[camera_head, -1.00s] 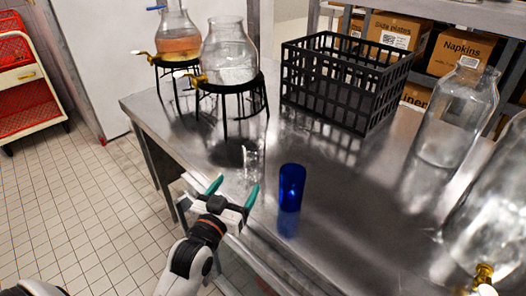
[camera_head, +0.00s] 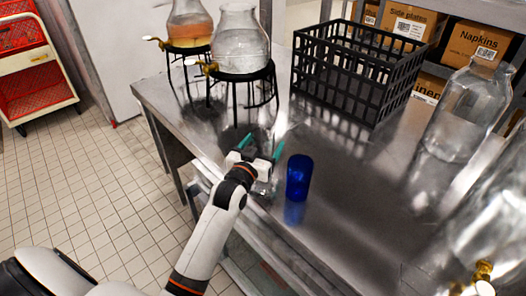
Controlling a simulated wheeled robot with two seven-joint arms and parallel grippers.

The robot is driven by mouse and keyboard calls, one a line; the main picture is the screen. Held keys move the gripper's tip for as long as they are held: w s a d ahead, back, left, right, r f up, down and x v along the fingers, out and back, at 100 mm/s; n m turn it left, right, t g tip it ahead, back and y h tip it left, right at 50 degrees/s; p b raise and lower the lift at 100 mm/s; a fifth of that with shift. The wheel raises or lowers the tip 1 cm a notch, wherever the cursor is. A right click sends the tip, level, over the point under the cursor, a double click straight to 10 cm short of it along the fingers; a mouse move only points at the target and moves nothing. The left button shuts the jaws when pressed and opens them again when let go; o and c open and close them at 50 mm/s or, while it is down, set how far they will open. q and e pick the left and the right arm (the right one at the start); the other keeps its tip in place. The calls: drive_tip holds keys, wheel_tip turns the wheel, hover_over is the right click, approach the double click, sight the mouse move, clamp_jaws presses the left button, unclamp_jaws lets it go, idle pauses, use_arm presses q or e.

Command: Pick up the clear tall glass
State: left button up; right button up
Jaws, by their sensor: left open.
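The clear tall glass (camera_head: 262,149) stands near the front edge of the steel table, faint and mostly hidden by my left gripper. My left gripper (camera_head: 262,144) is open, with one teal fingertip on each side of the glass's place. I cannot tell whether the fingers touch the glass. A blue glass (camera_head: 299,178) stands upright just to the right of the gripper, apart from it. My right gripper is not in view.
Two glass drink dispensers (camera_head: 241,45) on black stands are at the back left. A black crate (camera_head: 345,85) stands behind the glasses. Large clear jars (camera_head: 459,115) stand at the right. The steel table (camera_head: 350,205) is bare right of the blue glass.

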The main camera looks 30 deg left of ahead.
use_arm(q)
drive_tip(key=shift+w, duration=0.2)
drive_tip(key=c, duration=1.2)
drive_tip(key=shift+r, duration=0.15)
wheel_tip(320, 180, up, 10)
drive_tip(key=shift+s+f, duration=0.1)
drive_tip(key=shift+f, duration=0.05)
